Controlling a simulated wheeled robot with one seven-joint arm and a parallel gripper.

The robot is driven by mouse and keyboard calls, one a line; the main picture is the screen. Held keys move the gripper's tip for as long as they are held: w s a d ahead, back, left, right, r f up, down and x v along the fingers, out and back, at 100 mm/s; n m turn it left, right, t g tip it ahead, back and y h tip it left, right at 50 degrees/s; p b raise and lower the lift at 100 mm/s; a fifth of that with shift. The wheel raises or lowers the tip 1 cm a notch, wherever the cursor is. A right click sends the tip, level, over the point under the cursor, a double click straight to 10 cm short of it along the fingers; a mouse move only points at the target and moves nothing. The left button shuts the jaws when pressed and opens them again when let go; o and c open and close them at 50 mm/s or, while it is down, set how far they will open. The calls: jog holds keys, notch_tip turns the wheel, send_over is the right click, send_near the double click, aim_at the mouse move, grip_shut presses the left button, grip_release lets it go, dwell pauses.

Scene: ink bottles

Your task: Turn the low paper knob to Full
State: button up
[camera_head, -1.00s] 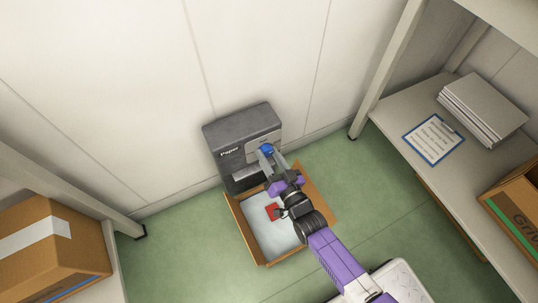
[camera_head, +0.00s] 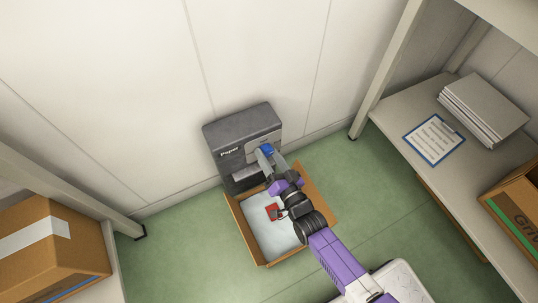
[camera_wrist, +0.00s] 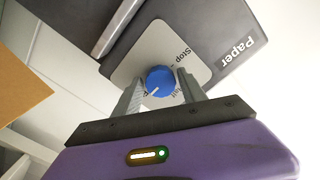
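The blue knob (camera_wrist: 160,80) sits on a light grey plate (camera_wrist: 150,52) on the front of the dark Paper unit (camera_wrist: 225,30). In the wrist view its white mark points to the lower left, towards a label partly hidden by a finger. "Stop" is readable at the upper right; another label below right is partly covered. My gripper (camera_wrist: 160,84) has one finger on each side of the knob, with a narrow gap seeming to show at each. In the head view my gripper (camera_head: 268,157) is at the knob (camera_head: 267,149) on the Paper unit (camera_head: 228,135).
An open cardboard box (camera_head: 242,232) with white contents and a red item (camera_head: 272,212) stands below the unit, under my arm. A shelf (camera_head: 400,108) at right holds a clipboard (camera_head: 434,139) and stacked paper (camera_head: 482,108). A closed carton (camera_head: 55,255) is at left.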

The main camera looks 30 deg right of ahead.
jog(key=shift+o, duration=0.7)
jog(key=shift+s, duration=0.2)
jog(key=s+p, duration=0.2)
jog(key=s, duration=0.5)
jog(key=shift+s, duration=0.25)
